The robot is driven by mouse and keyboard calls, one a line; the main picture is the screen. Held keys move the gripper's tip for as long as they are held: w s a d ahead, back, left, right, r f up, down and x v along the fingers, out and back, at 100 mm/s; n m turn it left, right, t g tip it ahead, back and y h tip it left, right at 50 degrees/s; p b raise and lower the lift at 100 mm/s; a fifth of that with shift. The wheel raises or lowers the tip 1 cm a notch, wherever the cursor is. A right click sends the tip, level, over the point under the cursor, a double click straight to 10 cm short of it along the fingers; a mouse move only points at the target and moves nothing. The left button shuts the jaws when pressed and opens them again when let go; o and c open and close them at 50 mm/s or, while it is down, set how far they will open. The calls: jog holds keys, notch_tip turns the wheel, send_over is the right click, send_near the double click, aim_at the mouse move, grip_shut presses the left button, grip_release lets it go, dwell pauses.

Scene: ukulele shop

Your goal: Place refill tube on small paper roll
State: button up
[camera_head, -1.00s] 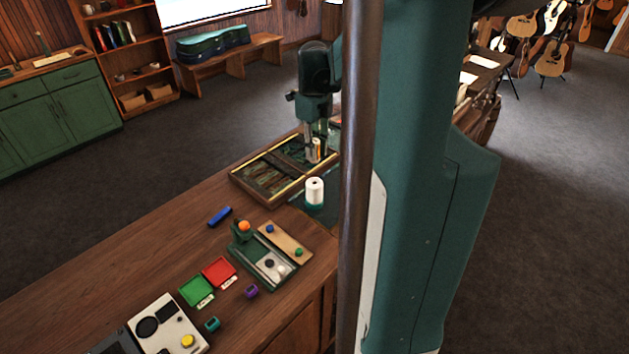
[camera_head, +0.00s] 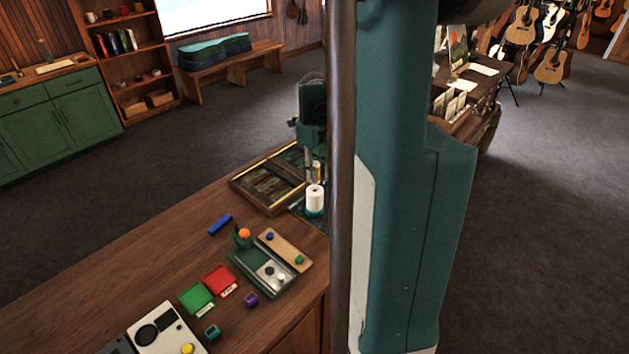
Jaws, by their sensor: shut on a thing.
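The small paper roll (camera_head: 315,201) is a white upright cylinder with a teal band at its base. It stands on the counter beside the dark framed tray. My gripper (camera_head: 315,175) points down just behind and above the roll in the picture. It is shut on a small orange-gold and pale piece, seemingly the refill tube (camera_head: 318,170). The tube's lower end is close to the roll's top; I cannot tell whether they touch. Part of the tube is hidden by the fingers.
The framed tray (camera_head: 262,190) lies left of the roll. Bare counter lies at the left.

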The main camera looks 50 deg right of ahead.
jog(key=shift+f, duration=1.85)
jog(key=shift+f, duration=0.15)
jog(key=o, duration=0.9)
jog(key=shift+r, duration=0.2)
jog(key=shift+r, duration=5.95)
